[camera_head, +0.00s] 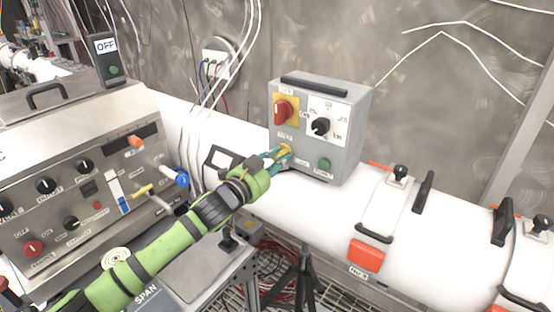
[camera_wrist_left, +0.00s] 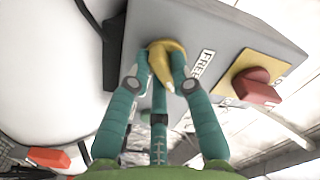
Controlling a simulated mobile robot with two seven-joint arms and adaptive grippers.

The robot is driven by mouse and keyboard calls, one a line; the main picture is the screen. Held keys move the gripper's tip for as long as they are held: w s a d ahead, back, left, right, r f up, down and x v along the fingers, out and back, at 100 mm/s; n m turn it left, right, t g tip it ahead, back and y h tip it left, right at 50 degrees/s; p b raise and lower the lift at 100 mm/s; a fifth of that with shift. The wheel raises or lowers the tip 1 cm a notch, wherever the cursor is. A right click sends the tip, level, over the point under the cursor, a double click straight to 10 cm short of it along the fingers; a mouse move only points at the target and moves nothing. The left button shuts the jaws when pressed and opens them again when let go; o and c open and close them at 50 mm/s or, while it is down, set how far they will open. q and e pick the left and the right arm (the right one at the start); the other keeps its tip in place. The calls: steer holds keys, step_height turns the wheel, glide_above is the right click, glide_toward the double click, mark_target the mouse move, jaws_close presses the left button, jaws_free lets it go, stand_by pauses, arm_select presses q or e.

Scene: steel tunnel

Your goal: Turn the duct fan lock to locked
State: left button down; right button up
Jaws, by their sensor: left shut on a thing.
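The duct fan control box (camera_head: 345,100) is a grey box on the white duct. Its lock is a yellow lever low on the left of its front panel, and a bit of it (camera_head: 286,149) shows at my fingertips. My left gripper (camera_head: 277,155) is shut on this lever. In the left wrist view the teal fingers (camera_wrist_left: 164,82) close around both sides of the yellow lever (camera_wrist_left: 160,62), which points toward the camera and slightly down. A label reading FREE (camera_wrist_left: 203,63) is beside it. The fingers hide part of the lever. My right gripper is not in view.
The box also carries a red rotary switch (camera_head: 283,111) on a yellow plate, a black dial (camera_head: 321,127) and a green button (camera_head: 324,164). A steel control panel (camera_head: 75,185) stands close on the left. The white duct (camera_head: 420,235) has black handles and orange latches.

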arm_select(q)
steer(key=m, duration=0.4)
steer(key=shift+w+a+m, duration=0.1)
steer(key=shift+m, duration=0.2)
steer(key=shift+a+m+p, duration=0.1)
steer(key=shift+m+p, duration=0.4)
steer(key=shift+m, duration=1.5)
steer(key=c, duration=1.1)
jaws_free()
steer(key=v, duration=1.2)
